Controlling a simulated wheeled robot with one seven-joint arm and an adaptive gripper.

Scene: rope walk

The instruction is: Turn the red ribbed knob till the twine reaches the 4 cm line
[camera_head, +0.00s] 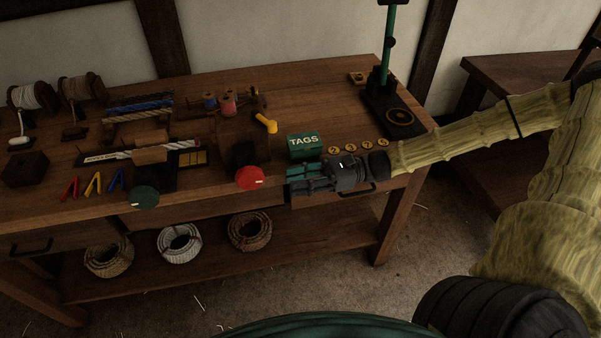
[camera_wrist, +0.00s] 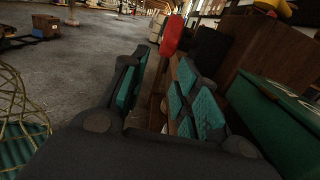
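The red ribbed knob (camera_head: 250,177) is on the front of a dark wooden block (camera_head: 240,148) near the table's front edge. It also shows in the wrist view (camera_wrist: 172,36), beyond my fingertips and seen nearly edge-on. A small white mark is on its face. My gripper (camera_head: 290,180) points left, just right of the knob and apart from it. In the wrist view my gripper (camera_wrist: 158,80) is open, with teal pads and nothing between them. The twine and the 4 cm line are too small to make out.
A green knob (camera_head: 145,197) sits further left. A green TAGS box (camera_head: 305,146) and several brass discs (camera_head: 351,148) are behind my gripper. A yellow lever (camera_head: 265,123) rises above the block. Rope coils (camera_head: 180,243) lie on the lower shelf. The space before the table is clear.

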